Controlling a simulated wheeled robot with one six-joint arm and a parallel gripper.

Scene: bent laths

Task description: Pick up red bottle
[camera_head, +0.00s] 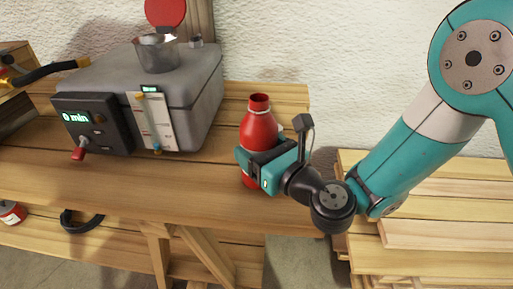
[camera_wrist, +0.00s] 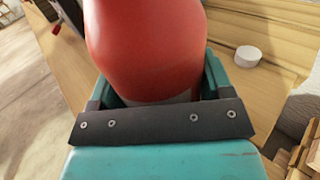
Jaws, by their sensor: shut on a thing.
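The red bottle (camera_head: 259,128) stands upright at the right part of the wooden bench, with its neck and open-looking top showing in the head view. My gripper (camera_head: 249,163) is shut on the lower half of the bottle, coming in from the right. In the wrist view the bottle (camera_wrist: 145,45) fills the upper middle, between the two teal fingers of my gripper (camera_wrist: 157,85). The bottle's base is partly hidden by the gripper, and I cannot tell whether it touches the bench.
A grey machine (camera_head: 150,85) with a "0 min" display stands left of the bottle on the wooden bench (camera_head: 130,180). A small white round thing (camera_wrist: 248,56) lies on the bench. Stacked wooden boards (camera_head: 450,235) lie at the right. A white wall is behind.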

